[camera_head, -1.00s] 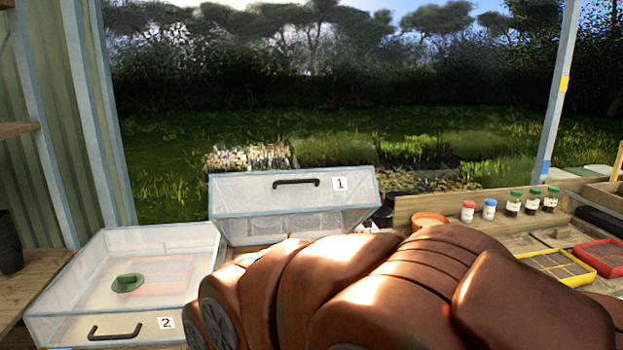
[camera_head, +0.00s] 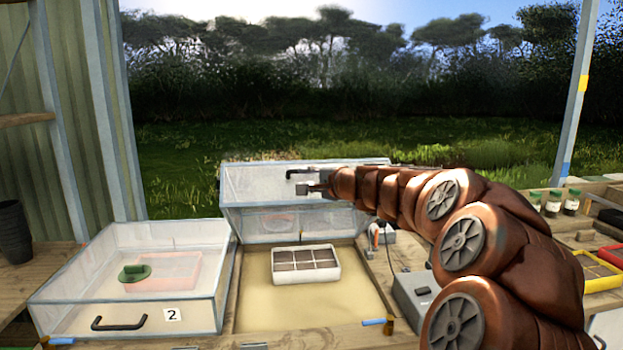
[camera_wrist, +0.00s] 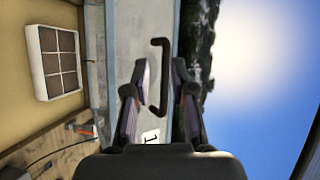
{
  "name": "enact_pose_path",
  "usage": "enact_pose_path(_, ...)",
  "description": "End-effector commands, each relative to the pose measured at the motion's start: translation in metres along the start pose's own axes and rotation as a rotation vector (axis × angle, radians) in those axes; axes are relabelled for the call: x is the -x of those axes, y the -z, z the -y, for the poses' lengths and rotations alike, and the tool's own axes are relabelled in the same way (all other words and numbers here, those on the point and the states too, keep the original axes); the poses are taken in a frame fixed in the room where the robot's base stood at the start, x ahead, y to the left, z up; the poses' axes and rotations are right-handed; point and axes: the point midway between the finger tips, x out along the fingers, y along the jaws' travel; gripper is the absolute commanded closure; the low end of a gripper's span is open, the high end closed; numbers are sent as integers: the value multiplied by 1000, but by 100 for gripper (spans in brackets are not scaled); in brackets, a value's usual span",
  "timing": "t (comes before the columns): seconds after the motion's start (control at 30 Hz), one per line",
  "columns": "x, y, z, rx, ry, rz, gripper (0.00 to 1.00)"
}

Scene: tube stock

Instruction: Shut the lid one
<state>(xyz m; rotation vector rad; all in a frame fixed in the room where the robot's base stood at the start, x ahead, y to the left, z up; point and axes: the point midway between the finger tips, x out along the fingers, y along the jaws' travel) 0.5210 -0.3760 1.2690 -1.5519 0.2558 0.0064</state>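The lid marked 1 (camera_head: 265,183) stands raised and tilted at the back of its open box (camera_head: 345,300). Its dark handle (camera_head: 300,174) is on the face toward me. It also shows in the wrist view (camera_wrist: 165,75), along with part of the number label (camera_wrist: 150,137). My gripper (camera_head: 310,186) is at the lid's handle. In the wrist view my gripper (camera_wrist: 161,68) is open, with one finger on each side of the handle. I cannot tell whether a finger touches it.
A white sectioned tray (camera_head: 306,265) sits inside the open box. The clear lid marked 2 (camera_head: 200,235) is shut on the left. A grey device (camera_head: 408,290) stands right of the open box, below my arm. Bottles (camera_head: 571,202) stand at far right.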

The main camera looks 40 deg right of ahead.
Motion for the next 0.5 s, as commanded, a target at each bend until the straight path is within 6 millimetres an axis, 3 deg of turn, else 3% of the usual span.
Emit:
enact_pose_path(0.03,4,21,-2,-27,14,-38,76)
enact_pose_path(0.17,9,46,1,-61,36,-88,76)
enact_pose_path(0.33,-1,51,4,-66,40,-95,76)
enact_pose_path(0.5,-23,52,4,-65,39,-94,76)
